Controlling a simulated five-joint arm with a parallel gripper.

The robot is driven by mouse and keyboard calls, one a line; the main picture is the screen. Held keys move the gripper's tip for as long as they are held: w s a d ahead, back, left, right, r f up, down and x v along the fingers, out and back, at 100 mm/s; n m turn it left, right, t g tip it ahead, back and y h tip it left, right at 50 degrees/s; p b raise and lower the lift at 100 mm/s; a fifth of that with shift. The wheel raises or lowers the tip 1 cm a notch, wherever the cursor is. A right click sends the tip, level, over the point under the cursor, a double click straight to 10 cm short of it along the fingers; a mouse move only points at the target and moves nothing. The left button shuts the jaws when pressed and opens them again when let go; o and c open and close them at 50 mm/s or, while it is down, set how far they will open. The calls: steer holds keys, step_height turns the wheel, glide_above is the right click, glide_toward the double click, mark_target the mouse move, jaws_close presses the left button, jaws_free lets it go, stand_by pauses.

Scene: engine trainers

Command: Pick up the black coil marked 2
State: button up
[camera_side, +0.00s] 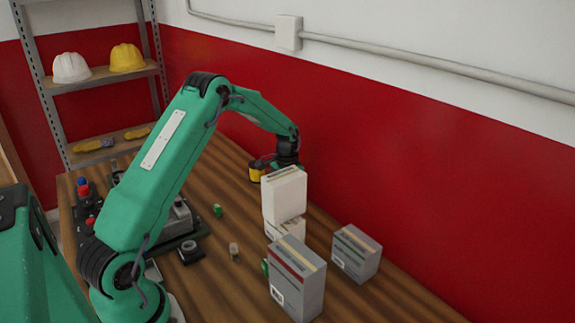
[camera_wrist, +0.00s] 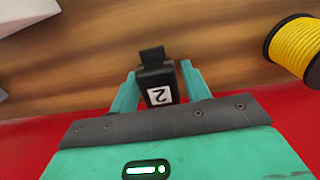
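The black coil (camera_wrist: 153,75) with a white label marked 2 shows in the wrist view, over the wooden table. My gripper (camera_wrist: 160,72) has its two green fingers on either side of it, very close to its sides. I cannot tell whether the fingers press on the coil, or whether the coil rests on the table. In the side view my arm reaches over the bench to the far side, behind a stack of white boxes (camera_side: 284,195). The fingertips and the coil are hidden there.
A yellow spool (camera_wrist: 295,45) stands to the right in the wrist view, and beside my wrist in the side view. A red-striped box (camera_side: 297,280) and a grey box (camera_side: 356,252) stand nearer. The red wall (camera_side: 400,170) runs close along the bench's far edge.

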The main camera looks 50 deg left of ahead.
steer(key=c, duration=0.8)
steer(key=shift+r, duration=0.1)
steer(key=shift+r, duration=4.95)
